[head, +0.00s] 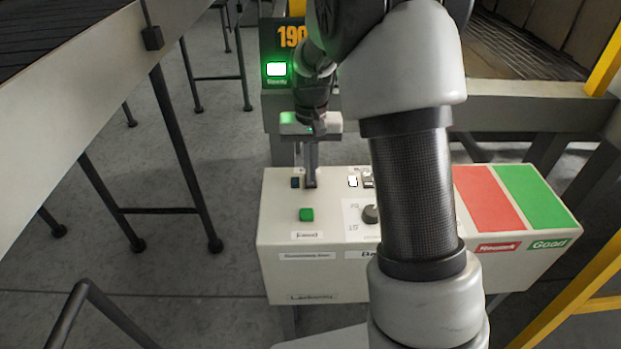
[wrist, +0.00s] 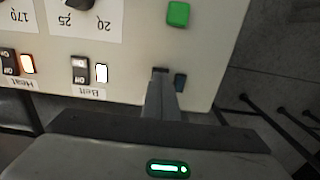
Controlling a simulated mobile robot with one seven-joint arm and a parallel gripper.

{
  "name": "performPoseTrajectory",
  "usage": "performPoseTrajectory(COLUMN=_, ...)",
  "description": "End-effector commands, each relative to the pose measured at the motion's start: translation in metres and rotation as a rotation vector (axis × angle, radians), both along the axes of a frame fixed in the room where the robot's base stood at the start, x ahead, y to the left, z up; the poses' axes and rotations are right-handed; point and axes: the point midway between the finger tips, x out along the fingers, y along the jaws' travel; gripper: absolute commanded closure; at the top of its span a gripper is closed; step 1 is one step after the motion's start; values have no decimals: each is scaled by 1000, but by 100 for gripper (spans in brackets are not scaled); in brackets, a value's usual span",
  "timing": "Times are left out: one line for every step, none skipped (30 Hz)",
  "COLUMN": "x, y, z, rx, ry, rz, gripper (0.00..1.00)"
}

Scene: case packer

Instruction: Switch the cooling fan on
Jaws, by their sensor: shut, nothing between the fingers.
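The control box (head: 335,287) stands under my gripper (head: 311,186), which points down with its fingers together. In the wrist view my gripper (wrist: 161,73) has its fingertips at the top panel near the box's edge, over a dark spot that may be a switch. They hide most of it, and whether they touch is unclear. Right beside them is a small dark blue lamp (wrist: 180,83), unlit; it also shows in the head view (head: 295,183). No label for this pair is readable, so I cannot confirm that it is the cooling fan's.
The Belt switch (wrist: 80,70) has a lit white lamp (wrist: 101,73). The Heat switch (wrist: 9,62) has a lit orange lamp (wrist: 28,64). A green button (head: 306,214) and a dial (head: 371,214) are nearby. A lit display (head: 277,69) stands behind. My arm hides part of the box.

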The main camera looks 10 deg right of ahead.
Motion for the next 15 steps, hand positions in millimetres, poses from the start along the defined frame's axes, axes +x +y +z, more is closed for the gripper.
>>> performPoseTrajectory(x=0, y=0, z=0, rx=0, ry=0, rz=0, gripper=100)
performPoseTrajectory(x=0, y=0, z=0, rx=0, ry=0, rz=0, gripper=100)
performPoseTrajectory(x=0, y=0, z=0, rx=0, ry=0, rz=0, gripper=100)
performPoseTrajectory(x=0, y=0, z=0, rx=0, ry=0, rz=0, gripper=100)
performPoseTrajectory(x=0, y=0, z=0, rx=0, ry=0, rz=0, gripper=100)
performPoseTrajectory(x=0, y=0, z=0, rx=0, ry=0, rz=0, gripper=100)
performPoseTrajectory(x=0, y=0, z=0, rx=0, ry=0, rz=0, gripper=100)
performPoseTrajectory(x=0, y=0, z=0, rx=0, ry=0, rz=0, gripper=100)
performPoseTrajectory(x=0, y=0, z=-1, rx=0, ry=0, rz=0, gripper=100)
performPoseTrajectory(x=0, y=0, z=-1, rx=0, ry=0, rz=0, gripper=100)
performPoseTrajectory(x=0, y=0, z=-2, rx=0, ry=0, rz=0, gripper=100)
performPoseTrajectory(x=0, y=0, z=-2, rx=0, ry=0, rz=0, gripper=100)
performPoseTrajectory(x=0, y=0, z=-3, rx=0, ry=0, rz=0, gripper=100)
performPoseTrajectory(x=0, y=0, z=-3, rx=0, ry=0, rz=0, gripper=100)
performPoseTrajectory(x=0, y=0, z=-4, rx=0, ry=0, rz=0, gripper=100)
